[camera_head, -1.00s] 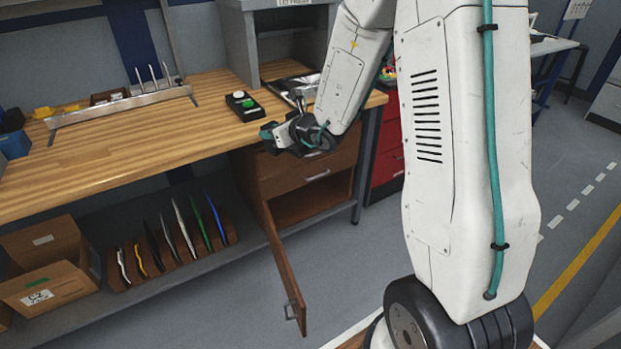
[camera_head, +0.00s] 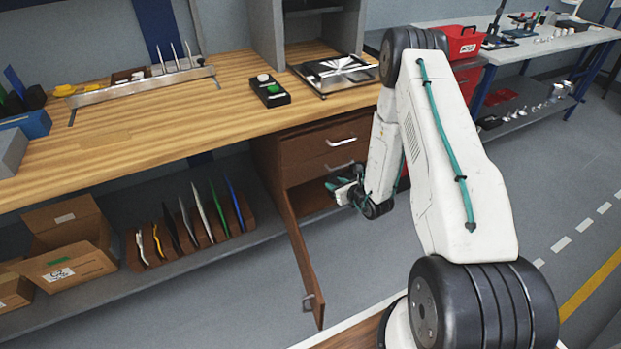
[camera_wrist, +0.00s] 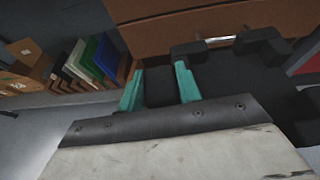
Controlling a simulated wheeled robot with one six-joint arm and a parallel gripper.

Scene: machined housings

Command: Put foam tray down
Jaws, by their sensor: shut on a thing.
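My gripper (camera_head: 343,190) is low in front of the open lower compartment of the wooden cabinet (camera_head: 300,200), below its drawers. In the wrist view, the teal fingers of my gripper (camera_wrist: 160,88) are shut on a black block. This block looks like part of the black foam tray (camera_wrist: 225,75), which spreads to the right with raised blocky pieces at its far edge. The tray is close to the wooden drawer front and its metal handle.
The cabinet door (camera_head: 305,262) hangs open to the left of my gripper. The wooden workbench (camera_head: 150,130) above holds a black button box (camera_head: 270,90) and a metal plate (camera_head: 335,72). A rack of coloured sheets (camera_head: 190,222) and cardboard boxes (camera_head: 65,250) sit on the lower shelf.

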